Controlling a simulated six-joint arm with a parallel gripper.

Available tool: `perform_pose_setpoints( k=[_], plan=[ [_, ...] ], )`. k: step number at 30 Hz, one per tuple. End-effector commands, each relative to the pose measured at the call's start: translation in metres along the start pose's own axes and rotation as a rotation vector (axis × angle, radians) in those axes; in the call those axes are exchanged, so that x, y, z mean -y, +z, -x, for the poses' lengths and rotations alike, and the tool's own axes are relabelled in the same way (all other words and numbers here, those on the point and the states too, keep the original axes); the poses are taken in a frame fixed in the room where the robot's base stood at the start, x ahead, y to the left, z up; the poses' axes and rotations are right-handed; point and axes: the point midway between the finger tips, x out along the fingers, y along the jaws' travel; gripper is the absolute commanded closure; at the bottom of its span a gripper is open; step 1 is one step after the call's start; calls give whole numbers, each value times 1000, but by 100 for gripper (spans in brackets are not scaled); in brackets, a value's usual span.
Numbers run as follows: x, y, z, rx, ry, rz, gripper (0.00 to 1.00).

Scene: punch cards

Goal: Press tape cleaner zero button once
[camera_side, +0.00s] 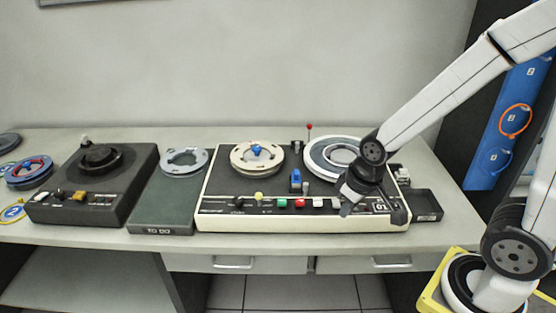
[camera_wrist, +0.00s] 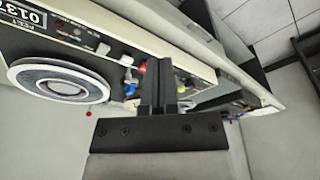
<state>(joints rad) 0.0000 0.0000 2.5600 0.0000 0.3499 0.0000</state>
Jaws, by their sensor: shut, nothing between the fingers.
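The tape cleaner (camera_side: 240,212) is the wide cream-framed machine with a dark top in the middle of the bench. It carries a cream reel at left and a grey reel at right, which also shows in the wrist view (camera_wrist: 30,76). Its number counter (camera_side: 380,207) is at the front right; the counter (camera_wrist: 22,17) appears upside down in the wrist view, with a small label beside it. I cannot tell which small control is the zero button. My gripper (camera_side: 347,208) is shut and empty, over the front right of the machine, left of the counter. Contact is unclear.
Coloured keys (camera_side: 282,203) line the machine's front edge. A red-tipped pin (camera_side: 309,127) stands behind. A "TO DO" tray (camera_side: 156,231) and another dark machine (camera_side: 125,200) stand at left. A small black tray (camera_side: 427,205) is at right.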

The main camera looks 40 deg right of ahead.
Motion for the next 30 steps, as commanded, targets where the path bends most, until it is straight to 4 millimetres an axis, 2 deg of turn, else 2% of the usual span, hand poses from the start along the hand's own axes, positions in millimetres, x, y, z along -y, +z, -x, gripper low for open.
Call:
perform_pose_setpoints(
  k=[5,11,24,30],
  plan=[
    [-3,-4,-1,-15,6,16,100],
    [-16,-22,-8,-77,32,89,100],
    [-69,-93,-29,-353,163,462,100],
    [-86,-117,-34,-460,217,617,100]
  ],
)
